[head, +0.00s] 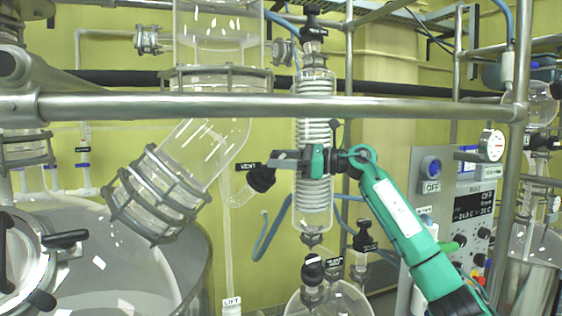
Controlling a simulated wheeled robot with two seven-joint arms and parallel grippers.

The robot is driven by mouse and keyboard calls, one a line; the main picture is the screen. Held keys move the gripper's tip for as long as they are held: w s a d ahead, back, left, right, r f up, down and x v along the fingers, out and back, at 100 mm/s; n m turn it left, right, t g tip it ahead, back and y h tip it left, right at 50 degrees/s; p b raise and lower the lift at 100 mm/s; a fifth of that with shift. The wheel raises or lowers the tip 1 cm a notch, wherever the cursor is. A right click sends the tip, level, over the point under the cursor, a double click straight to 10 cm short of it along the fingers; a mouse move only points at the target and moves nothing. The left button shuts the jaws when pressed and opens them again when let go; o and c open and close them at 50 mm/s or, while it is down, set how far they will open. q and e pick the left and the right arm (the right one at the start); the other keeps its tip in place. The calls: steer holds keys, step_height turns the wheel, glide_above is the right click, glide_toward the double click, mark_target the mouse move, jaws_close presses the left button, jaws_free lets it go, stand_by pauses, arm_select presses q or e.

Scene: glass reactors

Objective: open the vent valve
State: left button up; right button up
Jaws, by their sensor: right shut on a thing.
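The vent valve (262,179) has a black knob and sits on a glass side arm left of the coiled glass condenser, in the middle of the head view. A small tag reading VENT is beside it. My right gripper (274,162) comes in from the right on a green arm, passing across the condenser. It is shut on the black knob; its fingertips partly cover the top of the knob. The exact turn of the valve is too small to tell. My left gripper is not in view.
A steel rail (190,106) runs across above the gripper. The coiled condenser (315,100) stands close by it. A wide angled glass pipe (195,160) with a caged flange is to the left. A control box (460,200) and upright post stand right.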

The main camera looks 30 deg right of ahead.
steer(key=n+g, duration=0.1)
steer(key=n, duration=0.1)
steer(key=n+g+y+p, duration=0.1)
steer(key=n+g, duration=0.1)
steer(key=shift+r+y, duration=0.2)
steer(key=shift+y, duration=0.1)
steer(key=shift+f+n+g+p, duration=0.1)
steer(key=shift+n+g+p, duration=0.6)
steer(key=shift+n, duration=0.4)
steer(key=shift+f+g, duration=0.1)
steer(key=shift+g, duration=0.2)
steer(key=o, duration=1)
steer(key=shift+d, duration=0.15)
steer(key=b+v, duration=0.3)
steer(key=v, duration=0.4)
